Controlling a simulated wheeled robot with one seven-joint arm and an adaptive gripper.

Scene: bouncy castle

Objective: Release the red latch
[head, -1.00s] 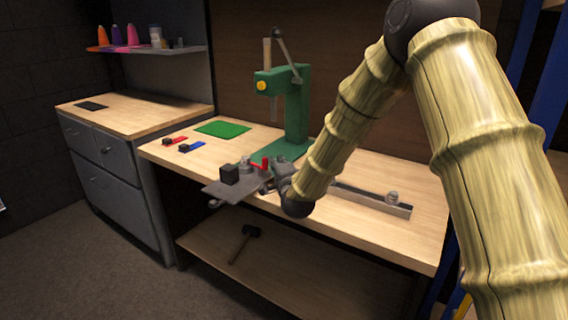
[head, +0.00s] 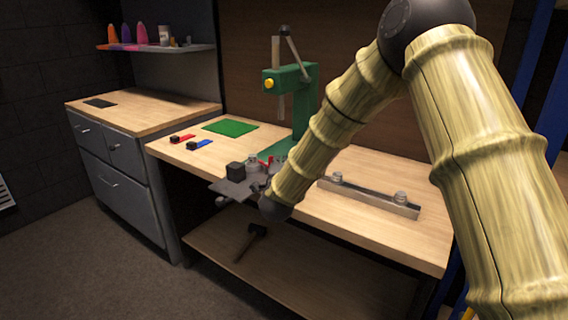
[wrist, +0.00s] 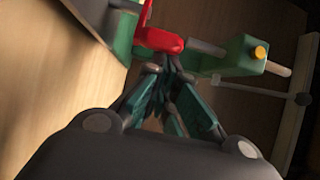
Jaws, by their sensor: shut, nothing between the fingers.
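The red latch (wrist: 158,38) is a bright red curved piece beside green press parts in the wrist view. In the head view only a little of the red latch (head: 265,160) shows, at the foot of the green press (head: 304,100), partly hidden by my arm. My gripper (wrist: 165,62) is shut and empty. Its fingertips are right by the lower edge of the latch; I cannot tell if they touch it.
A metal rail (head: 368,195) lies to the right. Red and blue pieces and a green mat (head: 230,128) lie at left. A hammer (head: 249,240) is on the lower shelf.

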